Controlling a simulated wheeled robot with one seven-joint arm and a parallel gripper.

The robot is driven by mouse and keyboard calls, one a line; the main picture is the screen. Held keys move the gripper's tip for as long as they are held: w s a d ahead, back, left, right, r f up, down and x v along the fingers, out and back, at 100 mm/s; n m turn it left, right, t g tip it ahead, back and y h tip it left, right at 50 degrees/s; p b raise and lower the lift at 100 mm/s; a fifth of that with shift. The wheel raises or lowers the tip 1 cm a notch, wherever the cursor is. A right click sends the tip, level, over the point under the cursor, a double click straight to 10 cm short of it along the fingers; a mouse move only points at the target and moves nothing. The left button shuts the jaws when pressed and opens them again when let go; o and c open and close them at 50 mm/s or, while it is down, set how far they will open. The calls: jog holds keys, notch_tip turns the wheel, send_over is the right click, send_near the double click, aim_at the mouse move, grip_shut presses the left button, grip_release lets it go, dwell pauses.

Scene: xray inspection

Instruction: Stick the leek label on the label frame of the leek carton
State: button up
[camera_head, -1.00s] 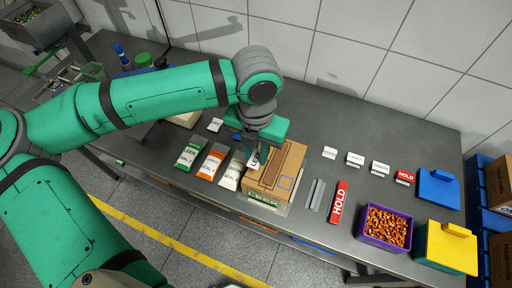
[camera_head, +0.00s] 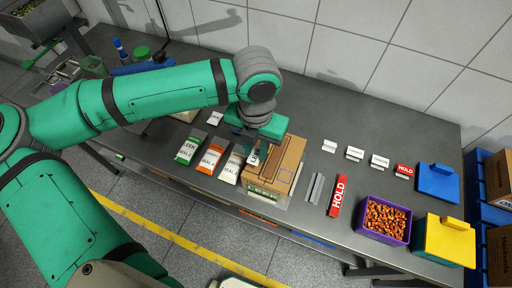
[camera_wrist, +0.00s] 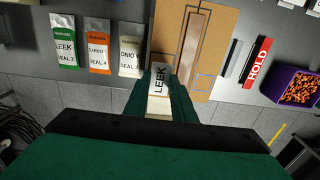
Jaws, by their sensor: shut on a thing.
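My gripper (camera_wrist: 160,97) is shut on the leek label (camera_wrist: 160,78), a small white piece with "LEEK" in black letters. The label also shows in the head view (camera_head: 254,157), tilted, at the left edge of the carton's top. The leek carton (camera_head: 290,158) is a brown box with a darker tape strip and a green LEEK marking on its front; its top also shows in the wrist view (camera_wrist: 225,25). A blue square outline, seemingly the label frame (camera_wrist: 205,82), lies on the carton's top near the front right, right of the label. I cannot tell whether the label touches the carton.
Leek, carrot and onion seal bags (camera_head: 212,158) lie left of the carton. Grey strips (camera_head: 315,188), a red HOLD bar (camera_head: 338,196) and a purple box (camera_head: 384,220) are on the right. Several small label stands (camera_head: 355,154) stand behind them. Bare table lies between.

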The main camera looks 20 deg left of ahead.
aim_at(256, 155)
jog(key=shift+f, duration=0.1)
dwell(0.6)
jog(key=shift+f, duration=1.05)
jog(key=shift+f, duration=0.4)
dwell(0.4)
jog(key=o, duration=1)
notch_tip(256, 155, up, 11)
jog(key=shift+f, duration=0.1)
